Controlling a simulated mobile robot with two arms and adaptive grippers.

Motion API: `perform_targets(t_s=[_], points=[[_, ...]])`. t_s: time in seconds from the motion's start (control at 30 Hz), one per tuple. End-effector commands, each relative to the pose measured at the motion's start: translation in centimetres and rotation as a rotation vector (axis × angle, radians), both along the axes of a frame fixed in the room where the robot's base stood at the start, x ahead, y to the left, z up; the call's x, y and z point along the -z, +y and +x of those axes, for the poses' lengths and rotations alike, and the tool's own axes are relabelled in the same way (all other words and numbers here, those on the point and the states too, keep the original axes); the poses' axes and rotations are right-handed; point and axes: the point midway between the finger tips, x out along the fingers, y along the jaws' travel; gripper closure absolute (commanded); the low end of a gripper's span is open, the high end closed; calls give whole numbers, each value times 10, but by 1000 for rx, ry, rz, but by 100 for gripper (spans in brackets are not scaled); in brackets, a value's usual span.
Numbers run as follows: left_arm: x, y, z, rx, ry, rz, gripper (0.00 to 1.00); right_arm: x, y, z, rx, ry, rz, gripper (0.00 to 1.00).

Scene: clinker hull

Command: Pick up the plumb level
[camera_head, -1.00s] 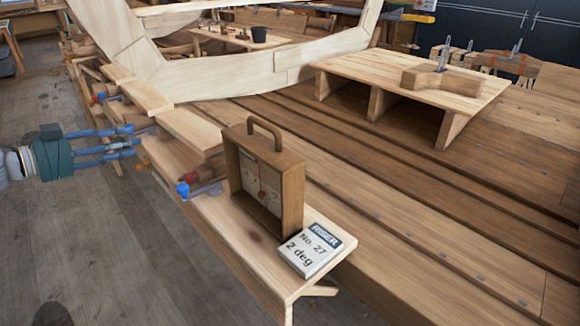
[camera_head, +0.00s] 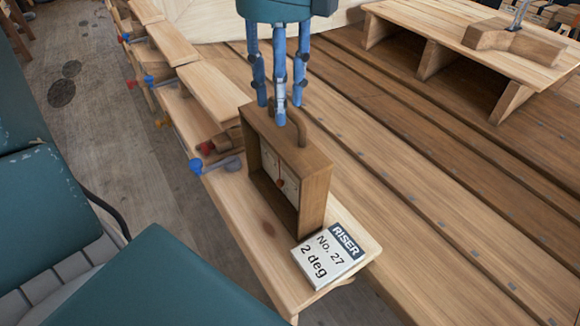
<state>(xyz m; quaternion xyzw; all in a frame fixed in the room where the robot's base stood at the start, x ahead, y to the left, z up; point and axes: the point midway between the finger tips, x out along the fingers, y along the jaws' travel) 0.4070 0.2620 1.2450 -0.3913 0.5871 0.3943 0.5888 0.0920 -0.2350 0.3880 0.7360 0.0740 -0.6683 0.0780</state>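The plumb level (camera_head: 316,179) is a wooden box with a curved wooden handle on top and a pale dial face with a red spot. It stands upright on a light wooden plank (camera_head: 243,205). My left gripper (camera_head: 280,108) is directly above it, pointing down, with its blue fingers at the handle. The fingers look straight and spread, so it appears open. They hide much of the handle, and I cannot tell whether they touch it. My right gripper is not in view.
A card (camera_head: 328,257) reading "RISER No. 27 2 deg" lies beside the level near the plank's end. Blue-ended clamps (camera_head: 215,165) stick out along the plank's left side. A wooden stand (camera_head: 470,45) is at the upper right.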

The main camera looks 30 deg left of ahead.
Motion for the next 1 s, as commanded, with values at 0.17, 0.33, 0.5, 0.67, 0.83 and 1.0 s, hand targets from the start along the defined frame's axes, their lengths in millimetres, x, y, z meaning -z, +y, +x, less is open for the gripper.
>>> perform_targets(t_s=[0.17, 0.33, 0.5, 0.67, 0.83, 1.0], points=[[36, 0, -1, 2, 5, -4, 64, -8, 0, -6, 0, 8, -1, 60], [57, 0, 0, 0, 2, -4, 64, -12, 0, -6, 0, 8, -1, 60], [68, 0, 0, -1, 1, -5, 64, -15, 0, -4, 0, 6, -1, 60], [94, 0, -1, 0, 4, -7, 64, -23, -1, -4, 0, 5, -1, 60], [117, 0, 0, -2, 1, -6, 64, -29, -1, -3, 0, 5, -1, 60], [124, 0, 1, -3, -3, -6, 64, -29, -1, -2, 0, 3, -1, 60]])
